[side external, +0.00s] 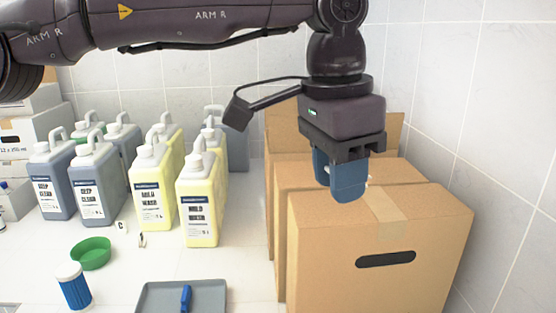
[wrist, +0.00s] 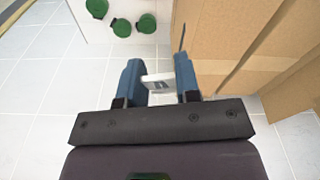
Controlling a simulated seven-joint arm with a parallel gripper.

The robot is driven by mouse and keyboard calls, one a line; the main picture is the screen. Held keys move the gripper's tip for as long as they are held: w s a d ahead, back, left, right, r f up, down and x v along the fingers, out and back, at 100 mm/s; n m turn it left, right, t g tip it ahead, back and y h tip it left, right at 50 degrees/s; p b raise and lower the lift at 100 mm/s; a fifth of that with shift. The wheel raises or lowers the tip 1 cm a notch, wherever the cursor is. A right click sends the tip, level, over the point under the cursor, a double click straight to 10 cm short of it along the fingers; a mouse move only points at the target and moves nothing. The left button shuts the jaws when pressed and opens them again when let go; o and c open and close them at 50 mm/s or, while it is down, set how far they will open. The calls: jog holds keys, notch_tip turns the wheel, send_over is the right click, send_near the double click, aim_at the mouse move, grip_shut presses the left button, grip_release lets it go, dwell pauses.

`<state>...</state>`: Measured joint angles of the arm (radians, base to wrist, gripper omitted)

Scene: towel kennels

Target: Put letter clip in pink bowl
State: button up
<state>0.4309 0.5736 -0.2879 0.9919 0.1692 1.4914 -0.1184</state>
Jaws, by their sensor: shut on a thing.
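My gripper (side external: 345,185) has blue fingers and hangs over the cardboard boxes at the right. In the wrist view my gripper (wrist: 158,78) is shut on a small white piece (wrist: 160,85), which may be a letter clip; I cannot read a letter on it. In the side view the fingers mostly hide it. A small white tag marked C (side external: 121,227) stands on the white surface by the yellow jugs, with another small dark-and-white piece (side external: 142,240) beside it. I see no pink bowl; a green bowl (side external: 91,252) is at the front left.
Cardboard boxes (side external: 420,225) stand close below my gripper. Grey jugs (side external: 100,190) and yellow jugs (side external: 201,205) stand at the left and middle. A grey tray (side external: 205,293) with a blue tool, and a blue-and-white canister (side external: 74,288), are in front. A tiled wall closes the right.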

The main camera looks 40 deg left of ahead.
jog(key=d+m+h, duration=0.1)
jog(key=d+m, duration=0.2)
jog(key=d, duration=0.2)
jog(key=shift+s+a+f+t+h, duration=0.15)
jog(key=shift+f+t+h, duration=0.15)
jog(key=shift+f, duration=6)
jog(key=shift+s+a+f+t+h, duration=0.1)
jog(key=shift+f+t+h, duration=0.25)
jog(key=shift+f, duration=6)
jog(key=shift+s+a+f+t+h, duration=0.15)
jog(key=shift+f+t, duration=0.3)
jog(key=shift+f, duration=5.85)
jog(key=shift+d, duration=0.1)
jog(key=o, duration=1)
jog(key=shift+r, duration=0.1)
